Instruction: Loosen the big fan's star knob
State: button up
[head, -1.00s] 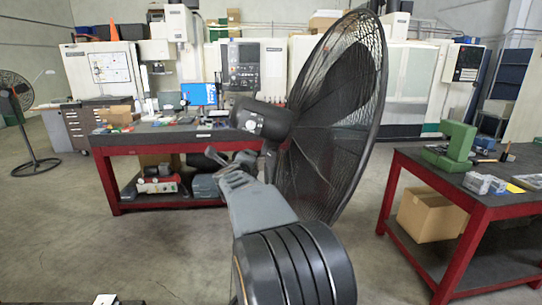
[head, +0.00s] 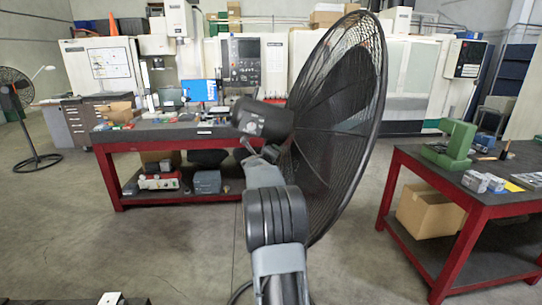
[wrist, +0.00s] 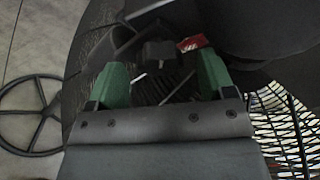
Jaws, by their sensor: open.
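The big fan (head: 335,120) stands in the middle of the head view, its round black cage turned to the right and its dark motor housing (head: 262,118) on the left. In the wrist view my gripper (wrist: 160,72) is open, with two green fingers spread apart. A dark, lobed shape that looks like the star knob (wrist: 160,52) lies between and slightly beyond the fingertips. I cannot tell whether either finger touches it. A small red part (wrist: 192,43) is close to the right fingertip. In the head view my arm reaches up to just below the motor housing, and the knob cannot be made out there.
A red-framed workbench (head: 160,136) stands behind the fan, with tools on top. Another red-framed bench (head: 470,190) with a green vise-like block (head: 452,145) is at the right. A smaller fan (head: 18,100) stands far left. The floor between is open.

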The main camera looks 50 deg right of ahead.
jog(key=shift+w+d, duration=0.2)
jog(key=shift+d, duration=0.1)
jog(key=c, duration=0.9)
jog(key=shift+f, duration=0.1)
jog(key=shift+c, duration=0.2)
jog(key=shift+n, duration=0.3)
jog(key=shift+f+n+t+h+b, duration=0.2)
jog(key=shift+n+h+b, duration=0.6)
jog(key=shift+n+b, duration=0.9)
jog(key=shift+f+n+t+h+b, duration=0.15)
jog(key=shift+n+h+b, duration=0.65)
jog(key=shift+n+b, duration=0.85)
jog(key=shift+n, duration=0.25)
